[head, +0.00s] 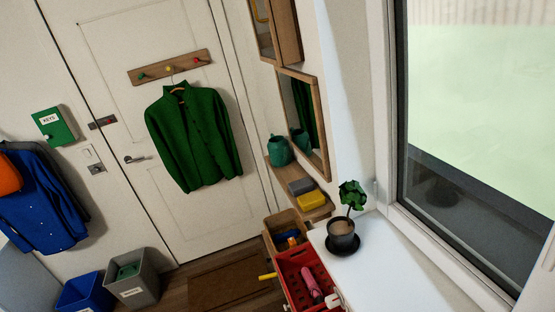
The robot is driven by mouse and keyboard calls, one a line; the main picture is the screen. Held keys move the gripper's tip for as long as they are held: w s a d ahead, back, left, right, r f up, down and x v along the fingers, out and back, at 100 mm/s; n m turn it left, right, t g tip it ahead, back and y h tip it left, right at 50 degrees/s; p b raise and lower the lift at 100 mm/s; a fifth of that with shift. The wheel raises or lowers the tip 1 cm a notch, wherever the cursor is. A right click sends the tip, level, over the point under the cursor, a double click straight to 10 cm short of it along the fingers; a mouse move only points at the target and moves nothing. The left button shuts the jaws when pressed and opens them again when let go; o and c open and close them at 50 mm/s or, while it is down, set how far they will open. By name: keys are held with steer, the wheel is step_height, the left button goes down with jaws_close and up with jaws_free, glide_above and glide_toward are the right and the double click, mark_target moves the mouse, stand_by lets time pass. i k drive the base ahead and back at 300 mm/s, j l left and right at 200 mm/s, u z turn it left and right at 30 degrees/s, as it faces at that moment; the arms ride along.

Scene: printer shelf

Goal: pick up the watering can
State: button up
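A dark teal, rounded vessel with a loop at its top (279,150) stands upright on a small wooden wall shelf (273,175). It looks like the watering can, but it is small in the head view and I cannot make out a spout. Part of it is mirrored in the wood-framed mirror (299,110) just to its right. My gripper does not show in this view, and nothing is seen touching the vessel.
A grey block (300,186) and a yellow block (312,200) sit near the vessel. A potted plant (342,237) stands on the white sill (375,272). Below are a red crate (292,286) and a wooden box (275,229). A green jacket (193,137) hangs on the door.

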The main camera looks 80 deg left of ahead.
mark_target(279, 148)
steer(key=u, duration=2)
steer(key=i+j+u, duration=0.25)
steer(key=i, duration=0.15)
steer(key=i+j+u, duration=0.15)
steer(key=i+u, duration=0.5)
steer(key=i, duration=1.35)
steer(key=i+j+z, duration=0.1)
steer(key=i+z, duration=0.2)
steer(key=i+j+z, duration=0.2)
steer(key=i+z, duration=0.15)
steer(key=i, duration=0.2)
steer(key=i+j+z, duration=0.55)
steer(key=z, duration=0.15)
steer(key=i+j+z, duration=0.55)
steer(key=j+z, duration=0.25)
steer(key=i+j+z, duration=0.15)
steer(key=j+z, duration=0.25)
steer(key=i, duration=0.4)
